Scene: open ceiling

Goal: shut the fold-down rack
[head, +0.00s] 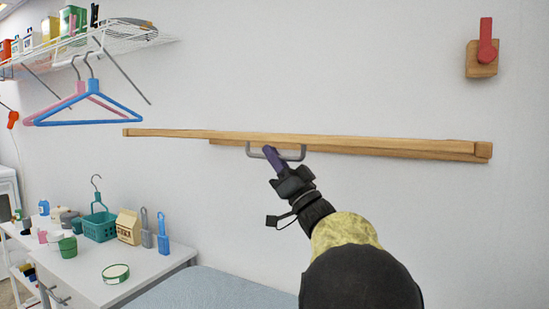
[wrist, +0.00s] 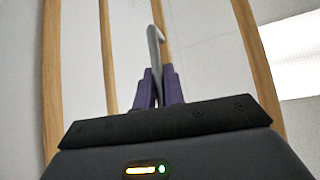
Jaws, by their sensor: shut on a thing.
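The fold-down rack (head: 400,147) is a light wooden frame on the white wall. In the head view I see it almost edge-on, as a long, nearly level bar, so its exact angle is hard to tell. A grey handle (head: 300,153) hangs under its front bar. My gripper (head: 270,153), with purple fingers, is at the left part of this handle. In the wrist view, my gripper (wrist: 159,90) is shut on the grey handle (wrist: 155,45), and the rack's wooden rails (wrist: 50,90) run up the picture with open gaps between them.
A wire shelf (head: 110,40) with boxes and pink and blue hangers (head: 85,108) is at upper left. A white cabinet (head: 150,268) with small goods stands lower left, beside a light blue surface (head: 225,290). A red turn-latch (head: 487,45) is on the wall at upper right.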

